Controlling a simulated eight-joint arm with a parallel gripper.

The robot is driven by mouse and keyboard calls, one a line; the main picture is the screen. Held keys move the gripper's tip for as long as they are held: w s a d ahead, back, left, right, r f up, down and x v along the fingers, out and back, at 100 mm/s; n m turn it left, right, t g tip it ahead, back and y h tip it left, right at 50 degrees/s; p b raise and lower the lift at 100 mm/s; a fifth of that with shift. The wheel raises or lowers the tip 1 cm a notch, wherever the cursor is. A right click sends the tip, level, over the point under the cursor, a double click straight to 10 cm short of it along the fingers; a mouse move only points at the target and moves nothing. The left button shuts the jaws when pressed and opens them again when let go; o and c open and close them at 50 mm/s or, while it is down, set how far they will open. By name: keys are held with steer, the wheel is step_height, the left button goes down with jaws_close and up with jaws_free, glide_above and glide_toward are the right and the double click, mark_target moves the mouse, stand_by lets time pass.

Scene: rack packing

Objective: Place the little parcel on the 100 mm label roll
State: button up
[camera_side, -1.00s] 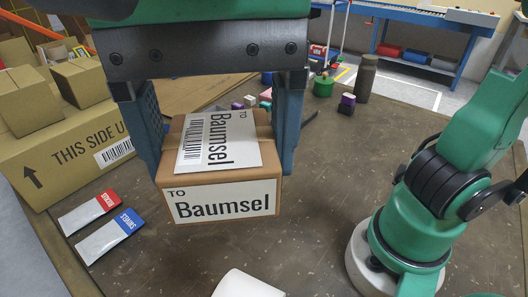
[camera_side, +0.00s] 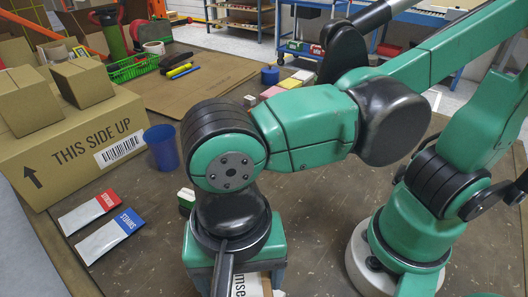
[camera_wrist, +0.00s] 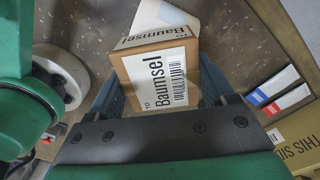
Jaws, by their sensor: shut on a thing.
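The little parcel (camera_wrist: 155,80) is a brown box with white "TO Baumsel" labels. My gripper (camera_wrist: 157,88) is shut on it, with one blue finger on each side. In the side view, my arm hides most of the parcel, and only a labelled corner (camera_side: 248,285) shows at the bottom edge.
A large "THIS SIDE UP" carton (camera_side: 90,145) with smaller boxes stands at left. A blue cup (camera_side: 162,147) is beside it. Red and blue-ended packets (camera_side: 105,230) lie in front. A green basket (camera_side: 133,68) stands farther back. Bare table shows around the packets.

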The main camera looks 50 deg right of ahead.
mark_target(242, 291)
steer(key=shift+f, duration=1.5)
steer(key=shift+f, duration=0.15)
steer(key=o, duration=1.2)
step_height(242, 291, up, 12)
steer(key=shift+r, duration=0.1)
steer(key=w+d+f+n+t, duration=0.3)
steer(key=w+d, duration=0.3)
steer(key=d, duration=0.4)
steer(key=w+d+f+n+t, duration=0.4)
steer(key=w+d+n, duration=0.2)
steer(key=d, duration=0.4)
steer(key=shift+f, duration=0.2)
